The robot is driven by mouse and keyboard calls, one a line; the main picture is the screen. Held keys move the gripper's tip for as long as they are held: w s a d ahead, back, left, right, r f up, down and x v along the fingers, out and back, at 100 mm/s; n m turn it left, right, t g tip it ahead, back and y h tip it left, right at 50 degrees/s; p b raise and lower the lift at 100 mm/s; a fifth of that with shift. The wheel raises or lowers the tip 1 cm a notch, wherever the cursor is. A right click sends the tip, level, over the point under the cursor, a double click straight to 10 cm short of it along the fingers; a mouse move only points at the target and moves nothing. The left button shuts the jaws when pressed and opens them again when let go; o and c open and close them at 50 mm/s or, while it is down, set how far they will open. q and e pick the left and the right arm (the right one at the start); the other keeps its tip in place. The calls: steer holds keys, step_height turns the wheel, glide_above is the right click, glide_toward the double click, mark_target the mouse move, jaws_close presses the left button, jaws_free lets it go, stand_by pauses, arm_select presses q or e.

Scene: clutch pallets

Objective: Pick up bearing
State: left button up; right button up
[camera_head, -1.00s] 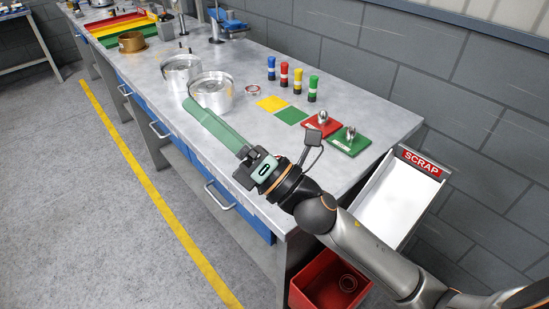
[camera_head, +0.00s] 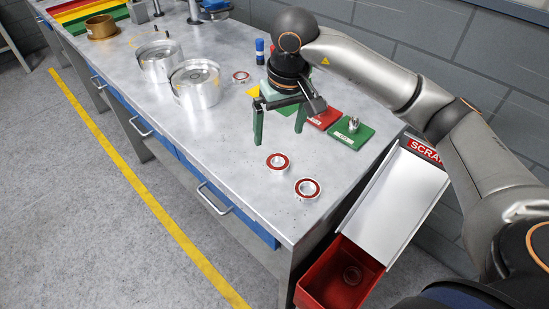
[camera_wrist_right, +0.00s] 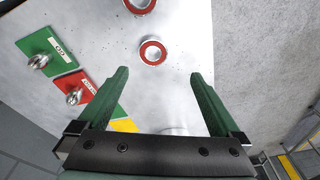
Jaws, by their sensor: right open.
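A bearing with a red ring seal (camera_head: 278,168) lies flat on the metal bench near its front right part. It also shows in the right wrist view (camera_wrist_right: 153,61), just beyond the fingertips. A second bearing (camera_head: 308,196) lies nearer the bench's right end, partly cut off at the top of the wrist view (camera_wrist_right: 140,11). A third bearing (camera_head: 241,71) lies farther back beside the metal housings. My right gripper (camera_head: 280,137) points down with green fingers wide apart and empty, a little behind the nearest bearing. My left gripper is not in view.
Red (camera_head: 327,117) and green (camera_head: 360,135) plates with metal parts sit right of the gripper. Two round metal housings (camera_head: 197,90) stand to the left. A white SCRAP chute (camera_head: 385,205) slopes to a red bin (camera_head: 315,292) off the bench end.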

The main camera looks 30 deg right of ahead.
glide_above(279, 158)
steer(key=s+a, duration=0.1)
steer(key=s, duration=0.2)
steer(key=f, duration=0.6)
steer(key=shift+w+a+f+p, duration=0.1)
steer(key=shift+a+f+p, duration=0.1)
steer(key=shift+f+p, duration=0.2)
steer(key=shift+w+d+f+p, duration=0.1)
steer(key=shift+w+f+p, duration=0.15)
steer(key=shift+f, duration=0.65)
steer(key=shift+w+d+f+p, duration=0.1)
steer(key=shift+w+f+p, duration=0.1)
steer(key=shift+f, duration=0.65)
steer(key=shift+w+f+p, duration=0.2)
steer(key=shift+w+f, duration=0.05)
steer(key=shift+f, duration=0.65)
steer(key=shift+c, duration=0.4)
steer(key=shift+r, duration=0.1)
steer(key=c, duration=1.5)
